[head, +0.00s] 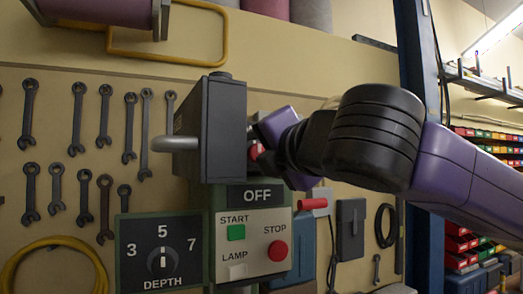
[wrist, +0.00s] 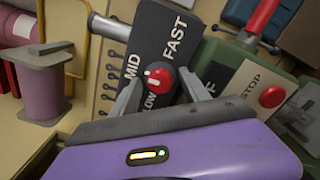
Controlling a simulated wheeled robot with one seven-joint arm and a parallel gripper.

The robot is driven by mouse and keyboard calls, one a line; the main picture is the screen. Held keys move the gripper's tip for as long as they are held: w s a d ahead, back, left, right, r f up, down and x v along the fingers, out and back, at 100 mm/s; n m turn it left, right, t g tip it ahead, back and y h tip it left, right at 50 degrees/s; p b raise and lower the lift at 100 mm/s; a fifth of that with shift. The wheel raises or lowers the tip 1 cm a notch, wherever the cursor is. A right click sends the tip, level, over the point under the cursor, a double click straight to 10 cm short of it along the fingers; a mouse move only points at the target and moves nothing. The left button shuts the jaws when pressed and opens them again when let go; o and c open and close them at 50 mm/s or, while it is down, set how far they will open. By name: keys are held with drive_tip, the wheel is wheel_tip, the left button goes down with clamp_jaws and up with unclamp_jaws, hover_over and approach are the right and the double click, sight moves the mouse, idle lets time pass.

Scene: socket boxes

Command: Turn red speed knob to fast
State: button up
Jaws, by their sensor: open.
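The red speed knob (wrist: 158,76) is on a dark panel (wrist: 150,45) marked MID, FAST and a partly covered word ending in LOW. A white mark shows on the knob; I cannot tell exactly which label it points to. My gripper (wrist: 159,80) is open, with one grey finger on each side of the knob; contact is not clear. In the head view a bit of the red knob (head: 256,150) shows beside the dark box (head: 222,130), whose labelled face is turned away. My gripper (head: 272,135) is at that face, its fingers mostly hidden.
Below the dark box is a panel with a green START button (head: 236,232), a red STOP button (head: 278,250) and an OFF sign (head: 257,195). A DEPTH dial (head: 162,262) is at lower left. A grey handle (head: 172,144) sticks out left. Wrenches (head: 79,115) hang on the wall.

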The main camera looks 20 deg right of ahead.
clamp_jaws()
drive_tip(key=shift+f+m+b, duration=0.1)
drive_tip(key=shift+m+b, duration=3.4)
drive_tip(key=shift+m, duration=2.4)
